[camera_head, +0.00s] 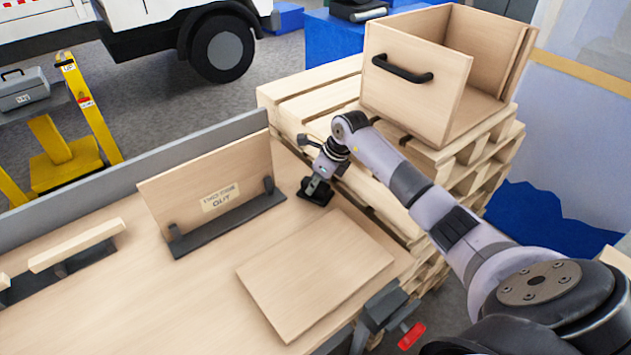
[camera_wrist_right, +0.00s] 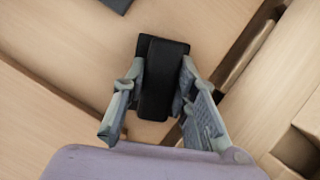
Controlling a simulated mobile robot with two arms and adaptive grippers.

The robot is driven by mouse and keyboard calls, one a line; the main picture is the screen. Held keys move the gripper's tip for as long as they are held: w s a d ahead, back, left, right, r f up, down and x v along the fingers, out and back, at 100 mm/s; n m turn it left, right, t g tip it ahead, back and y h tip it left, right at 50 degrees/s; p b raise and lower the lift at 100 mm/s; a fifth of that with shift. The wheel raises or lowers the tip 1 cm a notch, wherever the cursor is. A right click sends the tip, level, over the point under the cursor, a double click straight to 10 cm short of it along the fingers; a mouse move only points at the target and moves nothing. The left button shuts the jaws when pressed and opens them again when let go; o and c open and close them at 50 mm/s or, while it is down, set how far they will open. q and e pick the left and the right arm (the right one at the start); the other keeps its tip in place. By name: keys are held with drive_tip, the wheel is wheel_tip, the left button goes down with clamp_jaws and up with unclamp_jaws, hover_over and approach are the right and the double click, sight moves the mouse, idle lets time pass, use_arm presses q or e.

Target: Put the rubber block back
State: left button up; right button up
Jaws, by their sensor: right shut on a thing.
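My right gripper (camera_head: 319,183) points down by the back right edge of the wooden workbench, next to the pallet stack. In the right wrist view it (camera_wrist_right: 161,82) is shut on the black rubber block (camera_wrist_right: 165,62), with one finger on each side. The block is dark and roughly rectangular. In the head view the block is a small dark shape under the fingers, partly hidden by them. Whether it touches the surface below, I cannot tell. My left gripper is not in view.
A flat wooden board (camera_head: 315,272) lies on the workbench near the gripper. An upright panel marked "OUT" (camera_head: 205,190) stands in a dark holder (camera_head: 228,222) to the left. A wooden drawer box (camera_head: 415,85) with a black handle sits on pallets (camera_head: 315,95) behind.

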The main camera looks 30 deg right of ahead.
drive_tip(key=shift+f, duration=0.15)
drive_tip(key=o, duration=1)
drive_tip(key=shift+r, duration=0.25)
drive_tip(key=shift+s+d+r, duration=0.1)
drive_tip(key=shift+r, duration=0.25)
drive_tip(key=b+v, duration=0.2)
drive_tip(key=v, duration=0.9)
